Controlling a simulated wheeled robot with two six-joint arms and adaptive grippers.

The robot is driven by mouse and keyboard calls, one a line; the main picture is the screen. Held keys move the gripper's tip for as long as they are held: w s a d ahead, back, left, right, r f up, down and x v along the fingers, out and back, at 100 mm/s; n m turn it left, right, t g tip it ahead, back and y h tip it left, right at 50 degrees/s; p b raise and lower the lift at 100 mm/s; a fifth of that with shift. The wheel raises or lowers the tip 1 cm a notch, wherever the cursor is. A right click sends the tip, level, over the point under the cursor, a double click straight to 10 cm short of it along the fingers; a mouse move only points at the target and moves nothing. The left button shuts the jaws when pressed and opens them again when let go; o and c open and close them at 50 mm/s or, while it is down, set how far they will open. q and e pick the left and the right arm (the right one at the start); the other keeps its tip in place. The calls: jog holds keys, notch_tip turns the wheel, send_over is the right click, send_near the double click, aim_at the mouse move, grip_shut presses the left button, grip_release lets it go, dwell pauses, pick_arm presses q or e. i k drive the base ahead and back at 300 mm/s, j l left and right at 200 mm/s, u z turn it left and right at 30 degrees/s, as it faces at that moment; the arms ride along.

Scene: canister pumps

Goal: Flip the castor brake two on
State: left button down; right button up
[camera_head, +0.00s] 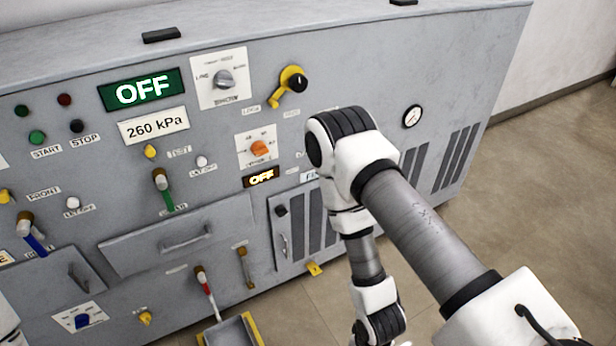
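A small yellow tab (314,269) sticks out at the foot of the grey machine, below the small louvred door. A second yellow piece (145,318) sits low on the front, further left. Either could be a castor brake. I cannot read any label that names castor brake two, and its state cannot be told. My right arm comes in from the right and bends down in front of the machine, to the right of the yellow tab. Its gripper is below the bottom edge of the picture. My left gripper is not in view.
The grey machine front (220,215) carries several knobs and levers, including a yellow rotary handle (288,86) and a red-handled lever (205,284). A yellow-edged tray (232,330) juts out at the bottom. Bare floor (535,190) lies to the right.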

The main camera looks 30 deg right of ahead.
aim_at(312, 267)
jog(key=z, duration=0.9)
jog(key=i+j+u, duration=0.1)
jog(key=i+u, duration=0.35)
jog(key=u, duration=0.25)
